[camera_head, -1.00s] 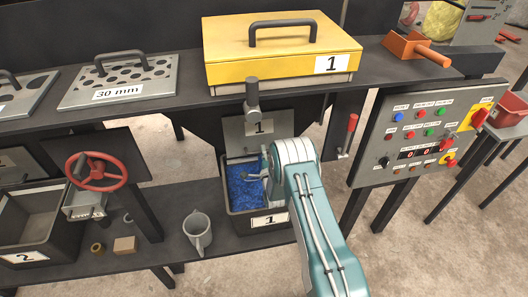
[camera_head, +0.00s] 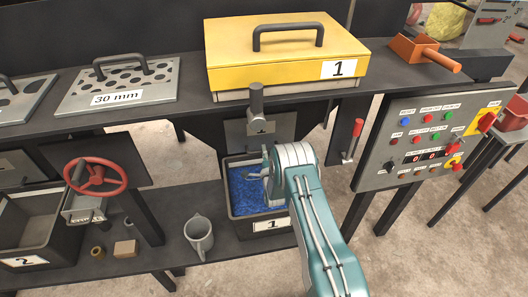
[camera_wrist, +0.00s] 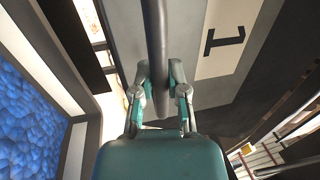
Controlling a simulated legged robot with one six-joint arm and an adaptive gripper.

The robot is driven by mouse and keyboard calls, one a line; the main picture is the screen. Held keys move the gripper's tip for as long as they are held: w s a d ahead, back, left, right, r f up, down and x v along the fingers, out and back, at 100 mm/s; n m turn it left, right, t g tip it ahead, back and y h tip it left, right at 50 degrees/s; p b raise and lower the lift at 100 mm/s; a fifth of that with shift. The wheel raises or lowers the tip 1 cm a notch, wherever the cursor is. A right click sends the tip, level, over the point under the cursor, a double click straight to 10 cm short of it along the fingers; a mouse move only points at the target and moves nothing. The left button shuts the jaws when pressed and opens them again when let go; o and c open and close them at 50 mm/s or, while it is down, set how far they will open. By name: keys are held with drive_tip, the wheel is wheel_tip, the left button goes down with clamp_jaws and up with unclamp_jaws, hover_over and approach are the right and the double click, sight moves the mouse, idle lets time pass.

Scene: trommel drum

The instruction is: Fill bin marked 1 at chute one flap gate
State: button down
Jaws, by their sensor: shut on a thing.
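The bin marked 1 (camera_head: 241,229) stands on the lower shelf under chute one, with blue granules (camera_head: 247,186) inside. The grey flap gate plate marked 1 (camera_head: 284,128) hangs above it, with a dark grey post (camera_head: 257,102) at its top. The plate's mark shows sideways in the wrist view (camera_wrist: 225,40). My gripper (camera_head: 266,174) is over the bin, below the plate, mostly hidden by my arm in the head view. In the wrist view my gripper (camera_wrist: 161,102) is shut on a dark grey bar (camera_wrist: 157,45) beside the plate, apparently the gate handle. Blue granules (camera_wrist: 30,100) show at left.
A red handwheel (camera_head: 96,177) and bin 2 (camera_head: 24,262) are further left. A red-handled lever (camera_head: 355,135) and the control panel (camera_head: 425,135) are at right.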

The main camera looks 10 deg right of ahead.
drive_tip(key=c, duration=0.7)
unclamp_jaws()
drive_tip(key=shift+f, duration=0.2)
drive_tip(key=shift+o, duration=0.3)
drive_tip(key=shift+w, duration=0.15)
drive_tip(key=v, duration=1.2)
